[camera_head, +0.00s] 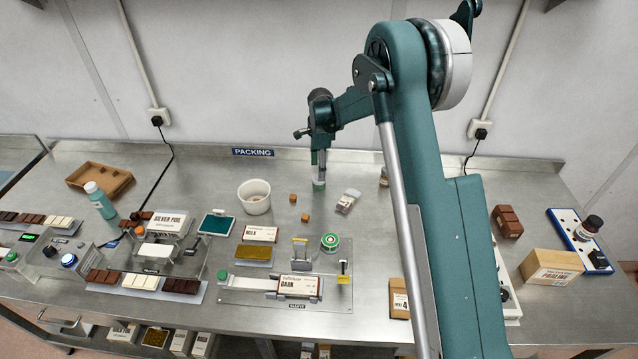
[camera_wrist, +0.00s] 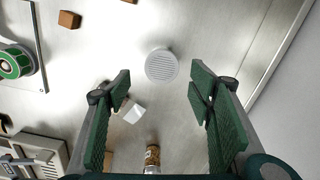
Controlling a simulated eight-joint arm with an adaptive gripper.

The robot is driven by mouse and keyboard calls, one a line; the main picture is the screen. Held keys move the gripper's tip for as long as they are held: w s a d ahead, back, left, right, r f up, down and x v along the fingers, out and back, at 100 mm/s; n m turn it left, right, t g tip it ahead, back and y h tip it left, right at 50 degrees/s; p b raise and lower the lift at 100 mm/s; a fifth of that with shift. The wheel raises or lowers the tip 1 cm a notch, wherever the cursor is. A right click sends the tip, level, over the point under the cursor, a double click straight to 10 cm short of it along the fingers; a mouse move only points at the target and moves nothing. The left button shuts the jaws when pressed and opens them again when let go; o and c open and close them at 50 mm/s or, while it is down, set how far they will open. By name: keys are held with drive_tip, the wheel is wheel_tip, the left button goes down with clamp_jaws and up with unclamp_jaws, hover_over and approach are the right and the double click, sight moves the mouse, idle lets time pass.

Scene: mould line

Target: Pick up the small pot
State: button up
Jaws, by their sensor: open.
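A small round pot with a pale, ribbed grey top (camera_wrist: 161,65) stands on the steel bench. In the head view the small pot (camera_head: 319,186) shows just under my gripper (camera_head: 320,172), partly covered by it. In the wrist view my gripper (camera_wrist: 160,82) is open, with its two green-padded fingers apart. The pot appears in the gap between the fingertips, a little beyond them. Nothing is held. I cannot tell the exact height of the fingertips above the pot.
A small white carton (camera_wrist: 131,110) lies near the left finger, and a brown jar (camera_wrist: 152,157) stands close to my wrist. Two wooden cubes (camera_head: 292,197) and a white tub (camera_head: 254,197) stand left of the pot. The back wall is close behind.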

sight(319, 183)
drive_tip(key=shift+f, duration=0.15)
drive_tip(key=shift+f, duration=1.3)
drive_tip(key=shift+a, duration=0.1)
drive_tip(key=shift+w+a+f+p, duration=0.1)
drive_tip(key=shift+f+p, duration=0.7)
drive_tip(key=shift+f, duration=1.8)
drive_tip(key=c, duration=1.1)
